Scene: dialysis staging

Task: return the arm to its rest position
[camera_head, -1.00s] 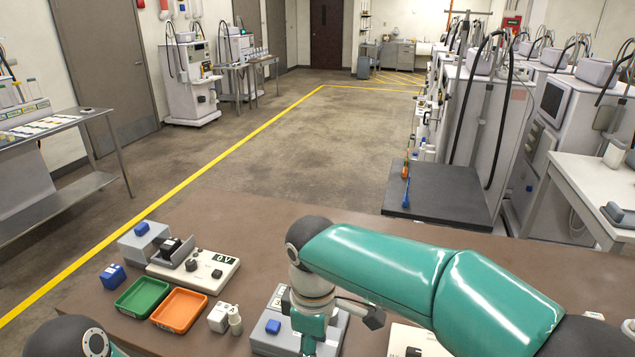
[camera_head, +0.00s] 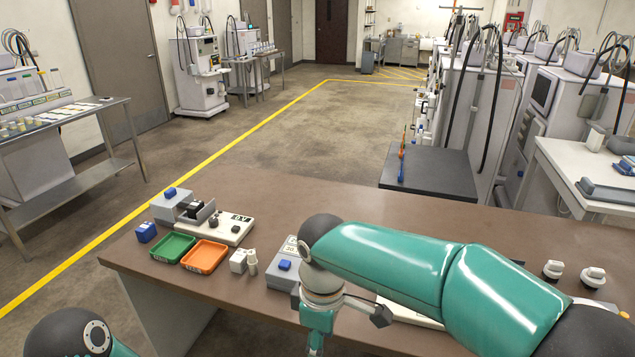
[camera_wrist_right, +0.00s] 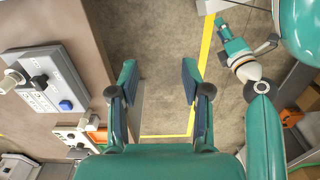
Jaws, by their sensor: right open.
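My right arm, teal with dark joints, reaches in from the right over the brown table (camera_head: 290,200) in the head view. Its wrist hangs in front of the table's near edge, and the fingers are cut off by the frame bottom. In the right wrist view my right gripper (camera_wrist_right: 160,78) is open and empty, its fingers spread above the floor beside the table edge. My left arm shows only as a teal joint at the lower left of the head view. A teal arm end, apparently my left gripper (camera_wrist_right: 223,27), shows in the right wrist view; its jaws are unclear.
A grey box (camera_head: 283,275) is near my right wrist. Two white-capped knobs (camera_head: 592,277) lie at right. The table's middle back is clear.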

